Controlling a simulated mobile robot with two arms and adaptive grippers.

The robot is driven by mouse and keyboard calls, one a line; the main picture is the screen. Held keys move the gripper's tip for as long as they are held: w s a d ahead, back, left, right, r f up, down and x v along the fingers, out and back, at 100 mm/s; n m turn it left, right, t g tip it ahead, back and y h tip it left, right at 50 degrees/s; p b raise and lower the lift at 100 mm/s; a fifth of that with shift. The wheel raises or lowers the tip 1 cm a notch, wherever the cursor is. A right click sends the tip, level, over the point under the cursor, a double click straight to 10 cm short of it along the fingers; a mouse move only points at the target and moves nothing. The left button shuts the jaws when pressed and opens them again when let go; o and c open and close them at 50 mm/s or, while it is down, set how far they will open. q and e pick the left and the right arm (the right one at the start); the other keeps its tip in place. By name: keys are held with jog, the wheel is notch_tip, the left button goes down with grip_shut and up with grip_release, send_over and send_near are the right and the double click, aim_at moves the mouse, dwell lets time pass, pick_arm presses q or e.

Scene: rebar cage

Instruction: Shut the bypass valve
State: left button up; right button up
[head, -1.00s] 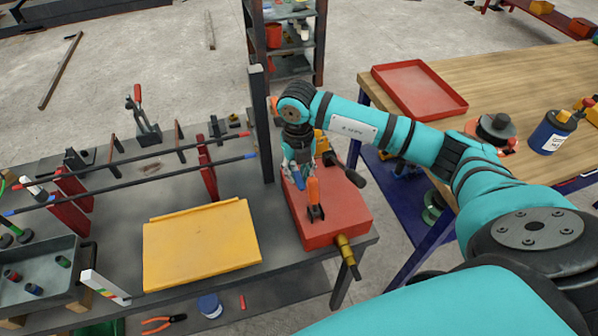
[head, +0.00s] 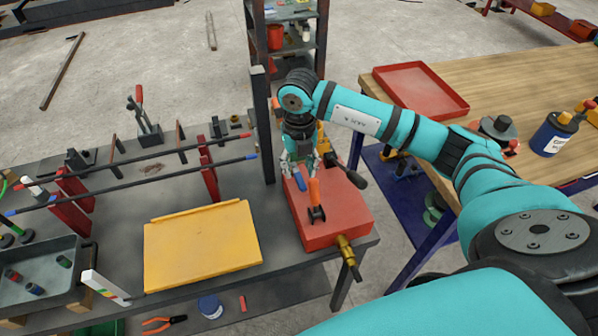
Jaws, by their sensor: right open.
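A red box-shaped unit (head: 338,212) sits at the right end of the grey bench. On its top are a small blue handle (head: 300,181) and an upright orange lever (head: 314,192) on a dark bracket. A black-knobbed lever (head: 354,178) sticks out at the back right, and a brass fitting (head: 347,250) at the front. I cannot tell which handle is the bypass valve's. My right gripper (head: 300,170) points down over the back left of the unit, open, its fingers close to the blue handle. Whether they touch it I cannot tell. My left gripper is out of view.
A yellow plate (head: 202,247) lies left of the unit. A dark post (head: 262,125) stands close behind the gripper's left. Rebar rods (head: 130,185) rest on red supports at left. A wooden table (head: 480,85) with a red tray (head: 420,91) is at right.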

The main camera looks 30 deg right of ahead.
aim_at(299, 179)
notch_tip(299, 179, up, 9)
jog(key=shift+r, duration=0.15)
jog(key=shift+s, duration=0.1)
dwell(0.6)
